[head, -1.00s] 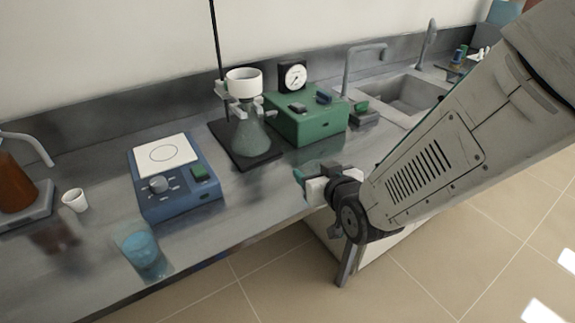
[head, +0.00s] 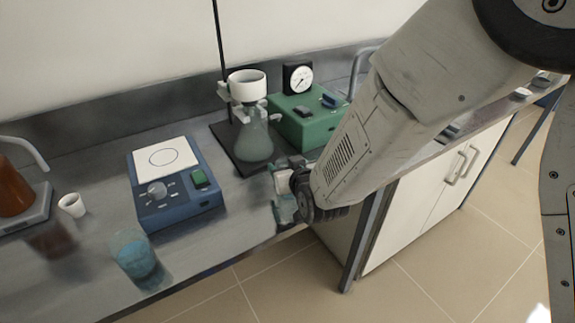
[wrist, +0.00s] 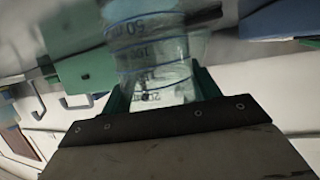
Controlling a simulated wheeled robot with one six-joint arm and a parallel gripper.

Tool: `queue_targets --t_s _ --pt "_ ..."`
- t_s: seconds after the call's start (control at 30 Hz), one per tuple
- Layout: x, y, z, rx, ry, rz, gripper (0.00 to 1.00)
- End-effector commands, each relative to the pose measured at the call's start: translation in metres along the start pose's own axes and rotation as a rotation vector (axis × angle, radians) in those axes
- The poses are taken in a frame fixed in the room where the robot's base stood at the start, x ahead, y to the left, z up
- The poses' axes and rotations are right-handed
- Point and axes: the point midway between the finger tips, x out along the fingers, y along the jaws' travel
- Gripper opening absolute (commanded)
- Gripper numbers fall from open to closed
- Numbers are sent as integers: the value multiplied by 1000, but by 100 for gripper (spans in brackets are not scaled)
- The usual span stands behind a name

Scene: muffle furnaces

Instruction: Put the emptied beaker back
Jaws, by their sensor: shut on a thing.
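My gripper (head: 283,192) is near the front edge of the bench, in front of the filter flask. In the wrist view its green fingers are shut on a clear glass beaker (wrist: 150,55) with printed volume marks. The beaker looks empty. In the head view the beaker (head: 284,208) shows only faintly beside the gripper, partly hidden by it. From these views I cannot tell whether it touches the bench.
A glass with blue liquid (head: 135,255) stands at the front left of the bench. Behind it are a blue hotplate (head: 180,205) and a small white cup (head: 72,205). The flask with a white funnel (head: 252,135) and a green box (head: 305,125) stand behind my gripper.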

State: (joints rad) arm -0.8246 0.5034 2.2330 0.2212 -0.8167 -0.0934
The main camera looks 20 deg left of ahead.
Motion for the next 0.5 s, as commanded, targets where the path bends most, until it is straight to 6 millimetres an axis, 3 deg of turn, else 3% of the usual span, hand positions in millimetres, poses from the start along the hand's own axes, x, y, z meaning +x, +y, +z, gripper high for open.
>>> queue_targets --t_s 0.3,0.33,0.4,0.5 --pt "1 -1 2 0 1 -1 15" --pt "1 -1 2 0 2 -2 67" --pt "1 -2 2 0 2 -2 83" --pt "1 -2 2 -1 2 -3 83"
